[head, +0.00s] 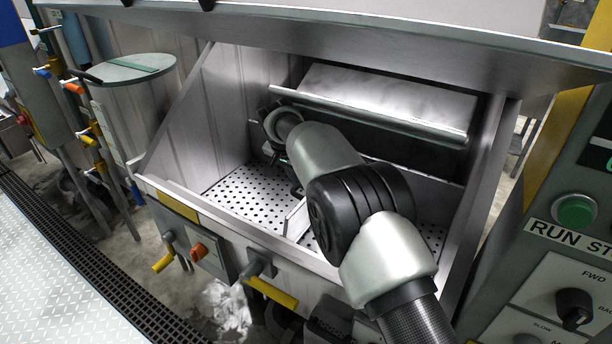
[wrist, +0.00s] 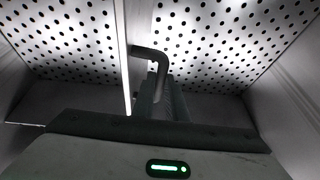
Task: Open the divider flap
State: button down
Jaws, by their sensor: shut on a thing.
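The divider flap (wrist: 122,55) is a thin upright plate seen nearly edge-on in the wrist view, with perforated floor on both sides. A dark bent handle (wrist: 150,53) stands out from its right side. My gripper (wrist: 161,95) is shut on this handle, just right of the plate. In the head view, a pale part of the divider (head: 296,218) shows low in the metal trough (head: 200,130), left of my arm. My arm hides the rest of the divider there, and the fingers and handle are not clear in that view.
Perforated floor (head: 245,190) spans the trough between tall metal side walls. A sloped metal panel with a front lip (head: 380,112) hangs above my arm at the back. A control panel with a green button (head: 575,211) stands at the right. Yellow-handled valves (head: 272,291) line the trough front.

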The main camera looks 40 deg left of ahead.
jog(key=shift+s+f, duration=0.3)
jog(key=shift+f, duration=0.35)
jog(key=c, duration=1.8)
grip_release()
jog(key=shift+w+a, duration=0.1)
jog(key=shift+o, duration=0.2)
jog(key=shift+w+r, duration=0.1)
jog(key=shift+r, duration=0.15)
jog(key=v, duration=1.2)
